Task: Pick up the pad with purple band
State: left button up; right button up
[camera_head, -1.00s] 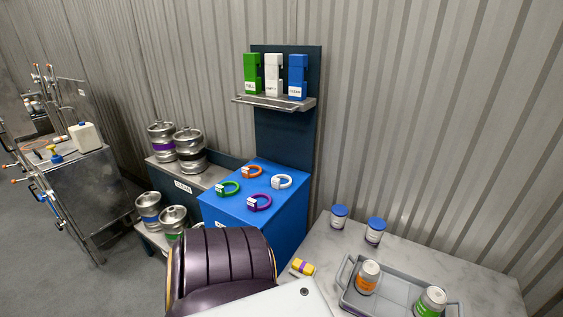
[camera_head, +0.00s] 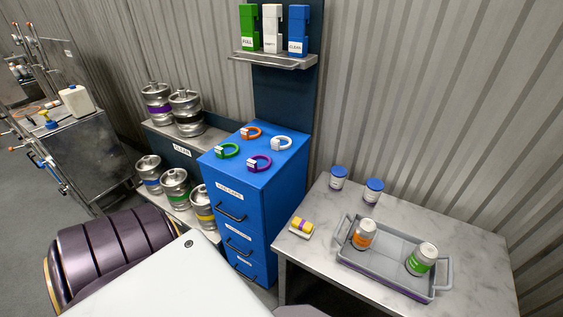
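A small yellow pad with a purple band (camera_head: 302,225) lies on a white base at the left end of the grey table (camera_head: 320,262). It is in plain view, and no gripper is near it. One of my dark arm links fills the lower left of the head view. Neither my left nor my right gripper shows.
A grey tray (camera_head: 349,254) holds an orange-labelled jar (camera_head: 363,235) and a green-labelled jar (camera_head: 421,259). Two blue-lidded jars (camera_head: 338,178) (camera_head: 373,191) stand behind it. A blue cabinet (camera_head: 245,205) with several coloured rings stands left of the table. The table's front left is clear.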

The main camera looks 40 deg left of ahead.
aim_at(304, 228)
jog(key=u, duration=1.2)
jog(key=k, duration=0.05)
